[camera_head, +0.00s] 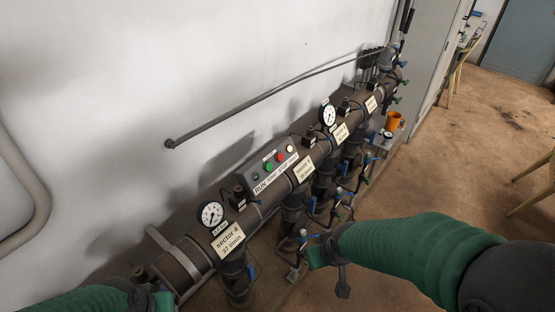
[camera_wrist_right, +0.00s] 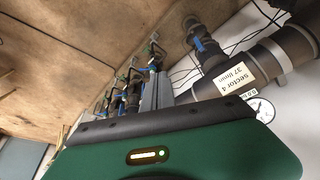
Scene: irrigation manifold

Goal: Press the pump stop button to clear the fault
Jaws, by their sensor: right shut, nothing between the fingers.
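A grey control box (camera_head: 247,168) sits behind the pipe manifold, against the wall. On its face are a dark green lamp or button (camera_head: 256,177), a green button (camera_head: 269,167), a red button (camera_head: 281,157) and a whitish round lamp or button (camera_head: 290,149). Its label strip begins with RUN; the rest is too small to read surely. My right gripper (camera_head: 316,257) is shut and empty, in front of the manifold, below and right of the box and apart from the buttons. Its fingertips are unclear. My left gripper (camera_head: 163,300) shows only partly at the bottom left edge.
The dark manifold pipe (camera_head: 265,207) runs diagonally with gauges (camera_head: 211,213), a sector 4 label (camera_head: 228,240) and several blue- and green-handled valves. The sector 4 label also shows in the right wrist view (camera_wrist_right: 233,75). An orange cup (camera_head: 393,121) stands farther back.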

